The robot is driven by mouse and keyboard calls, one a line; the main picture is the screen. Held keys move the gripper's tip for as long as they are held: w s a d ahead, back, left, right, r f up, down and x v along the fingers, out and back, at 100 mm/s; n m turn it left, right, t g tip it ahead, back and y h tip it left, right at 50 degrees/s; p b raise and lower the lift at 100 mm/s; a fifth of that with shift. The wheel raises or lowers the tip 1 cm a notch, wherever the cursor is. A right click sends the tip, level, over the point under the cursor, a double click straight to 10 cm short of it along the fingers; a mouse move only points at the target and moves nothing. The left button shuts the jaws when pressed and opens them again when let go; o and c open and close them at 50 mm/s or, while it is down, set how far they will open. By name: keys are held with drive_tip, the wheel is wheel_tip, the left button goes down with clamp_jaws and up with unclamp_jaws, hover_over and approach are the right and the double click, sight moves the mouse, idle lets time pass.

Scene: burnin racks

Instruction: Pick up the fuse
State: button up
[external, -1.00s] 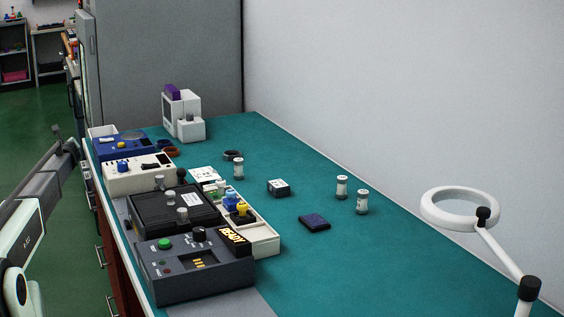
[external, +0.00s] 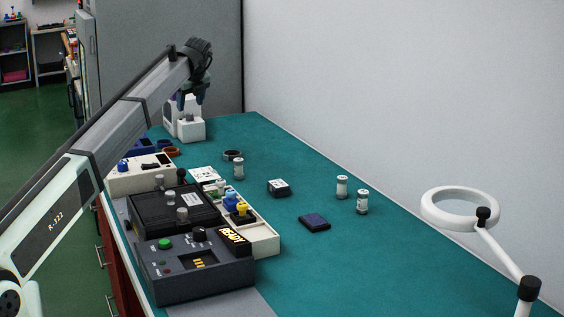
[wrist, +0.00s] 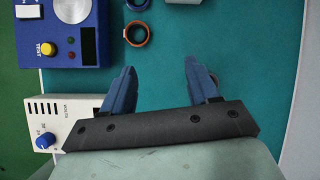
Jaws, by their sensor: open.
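Three small upright cylinders with grey caps and pale bodies look like fuses: one (external: 238,168) stands right of the equipment row, and a pair, a rear one (external: 342,187) and a front one (external: 362,202), stands farther right on the teal mat. I cannot tell which one the task means. My gripper (external: 195,104) is raised over the far end of the bench, in front of the white device, well apart from the cylinders. In the wrist view my gripper (wrist: 160,68) is open and empty, its blue fingers spread over bare mat. No cylinder is clearly visible there.
A grey console (external: 200,281), a black box (external: 152,213) and a pale tray (external: 263,240) line the bench's left side. A dark block (external: 278,188) and a flat dark square (external: 314,222) lie on the mat. A ring lamp (external: 440,222) stands at right. The mat's middle is mostly clear.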

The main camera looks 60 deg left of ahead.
sight(238, 160)
drive_tip(key=w+d+f+m+h, duration=0.15)
drive_tip(key=w+d, duration=0.25)
drive_tip(key=d, duration=0.6)
drive_tip(key=w+d+f+m+h, duration=0.1)
drive_tip(key=w+d+h, duration=0.25)
drive_tip(key=d, duration=0.65)
drive_tip(key=f, duration=0.4)
drive_tip(key=a+f, duration=0.1)
drive_tip(key=f, duration=0.9)
drive_tip(key=shift+w+a, duration=0.3)
drive_tip(key=shift+a, duration=0.05)
drive_tip(key=shift+c, duration=0.2)
drive_tip(key=shift+r, duration=0.1)
clamp_jaws()
